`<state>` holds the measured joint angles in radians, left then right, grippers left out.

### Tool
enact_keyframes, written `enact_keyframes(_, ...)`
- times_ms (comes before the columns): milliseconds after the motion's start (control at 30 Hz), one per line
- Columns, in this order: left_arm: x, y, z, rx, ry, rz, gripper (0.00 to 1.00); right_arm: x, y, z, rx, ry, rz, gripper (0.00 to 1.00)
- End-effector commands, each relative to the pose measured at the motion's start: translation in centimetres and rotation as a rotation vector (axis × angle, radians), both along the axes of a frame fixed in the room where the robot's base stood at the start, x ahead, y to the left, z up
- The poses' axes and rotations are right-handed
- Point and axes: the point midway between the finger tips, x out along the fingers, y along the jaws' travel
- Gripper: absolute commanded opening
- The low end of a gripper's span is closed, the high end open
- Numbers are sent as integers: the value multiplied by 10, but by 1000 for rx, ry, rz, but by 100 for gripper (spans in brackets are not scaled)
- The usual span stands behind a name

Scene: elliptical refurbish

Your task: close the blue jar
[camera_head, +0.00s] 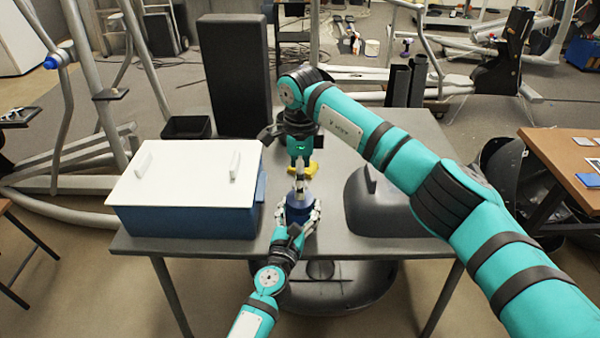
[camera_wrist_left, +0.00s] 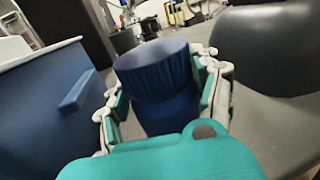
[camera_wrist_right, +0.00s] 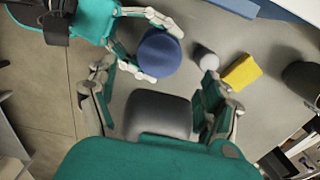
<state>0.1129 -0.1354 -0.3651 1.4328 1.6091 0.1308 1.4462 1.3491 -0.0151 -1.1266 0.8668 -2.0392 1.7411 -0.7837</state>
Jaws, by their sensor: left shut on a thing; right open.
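The blue jar (camera_head: 299,212) stands near the front edge of the grey table. In the left wrist view the jar (camera_wrist_left: 168,112) has a ribbed, wider blue lid (camera_wrist_left: 153,66) on its top; I cannot tell how tight it is. The lid's round top also shows in the right wrist view (camera_wrist_right: 159,54). My left gripper (camera_head: 296,217) is shut around the jar's body from the front.
A blue box (camera_head: 185,221) with a white lid stands left of the jar. A dark grey rounded object (camera_head: 385,212) lies to the right. A yellow block (camera_wrist_right: 242,72) and a small pale round object (camera_wrist_right: 205,57) are behind the jar. A tall black block (camera_head: 233,75) stands at the back.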

Motion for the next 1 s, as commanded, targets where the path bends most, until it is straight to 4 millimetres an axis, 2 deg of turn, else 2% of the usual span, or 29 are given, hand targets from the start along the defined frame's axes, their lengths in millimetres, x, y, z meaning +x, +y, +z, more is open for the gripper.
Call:
enact_keyframes(300,0,0,2,-1,-3,0,0,-1,0,-48,0,4,-2,83)
enact_keyframes(500,0,0,2,-1,-3,0,0,0,1,-69,1,3,-1,83)
enact_keyframes(867,0,0,2,-1,-3,0,0,0,1,-75,1,1,-1,83)
enact_keyframes(900,0,0,2,-1,-3,0,0,0,1,-75,1,1,-1,82)
enact_keyframes(1000,0,0,2,-1,-3,0,0,0,1,-75,1,1,-1,68)
